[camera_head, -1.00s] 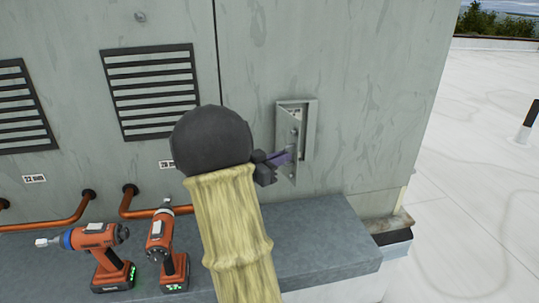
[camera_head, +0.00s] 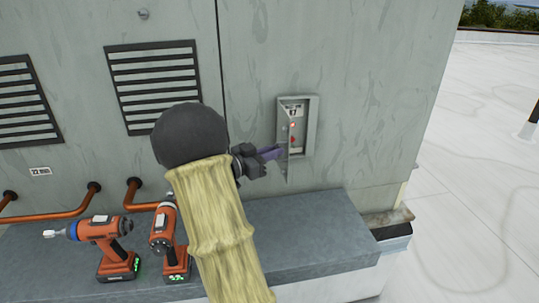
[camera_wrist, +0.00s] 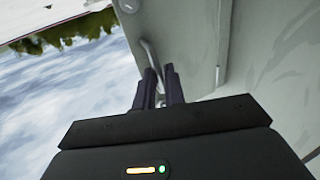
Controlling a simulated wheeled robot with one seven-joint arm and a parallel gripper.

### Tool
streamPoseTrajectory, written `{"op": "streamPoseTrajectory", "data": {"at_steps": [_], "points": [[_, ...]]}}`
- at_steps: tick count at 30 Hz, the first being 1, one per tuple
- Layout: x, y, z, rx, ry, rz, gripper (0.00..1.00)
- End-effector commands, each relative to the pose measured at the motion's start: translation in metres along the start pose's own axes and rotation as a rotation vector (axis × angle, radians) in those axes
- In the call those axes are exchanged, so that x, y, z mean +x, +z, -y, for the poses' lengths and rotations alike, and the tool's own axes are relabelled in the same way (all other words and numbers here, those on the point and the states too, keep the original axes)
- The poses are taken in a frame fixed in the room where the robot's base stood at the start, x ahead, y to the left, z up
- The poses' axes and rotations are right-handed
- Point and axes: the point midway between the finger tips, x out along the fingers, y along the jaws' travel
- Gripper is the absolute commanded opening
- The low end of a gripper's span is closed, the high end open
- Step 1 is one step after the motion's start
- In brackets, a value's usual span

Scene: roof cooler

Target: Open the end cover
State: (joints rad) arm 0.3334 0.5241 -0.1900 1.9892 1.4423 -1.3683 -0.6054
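The end cover (camera_head: 285,165) is a small grey door on a box (camera_head: 312,130) set in the unit's wall. It stands swung out from the box and shows nearly edge-on in the head view. Inside the box a display and red lights show. In the wrist view the cover (camera_wrist: 190,45) carries a thin bent metal handle (camera_wrist: 148,50). My gripper (camera_head: 272,153) is at the cover's left side. Its two dark fingers (camera_wrist: 159,75) are close together around the lower end of the handle, seemingly shut on it; the exact contact is partly hidden.
A grey ledge (camera_head: 310,236) runs below the box. Two orange power drills (camera_head: 103,240) (camera_head: 165,235) stand on it at the left, near copper pipes (camera_head: 60,212). Louvred vents (camera_head: 153,85) are on the wall. Open white roof (camera_head: 480,170) lies at right.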

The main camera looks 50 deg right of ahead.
Motion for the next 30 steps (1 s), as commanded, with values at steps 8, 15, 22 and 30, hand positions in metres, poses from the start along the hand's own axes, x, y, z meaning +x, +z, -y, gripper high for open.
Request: {"op": "streamPoseTrajectory", "data": {"at_steps": [8, 15, 22, 30], "points": [[0.000, 0.000, -0.001, 0.000, 0.002, 0.002, 0.30], [-0.008, 0.002, -0.001, 0.000, 0.002, 0.004, 0.30], [-0.043, 0.003, 0.001, 0.000, -0.002, 0.004, 0.30], [-0.097, 0.002, 0.000, 0.001, 0.000, 0.003, 0.30]]}}
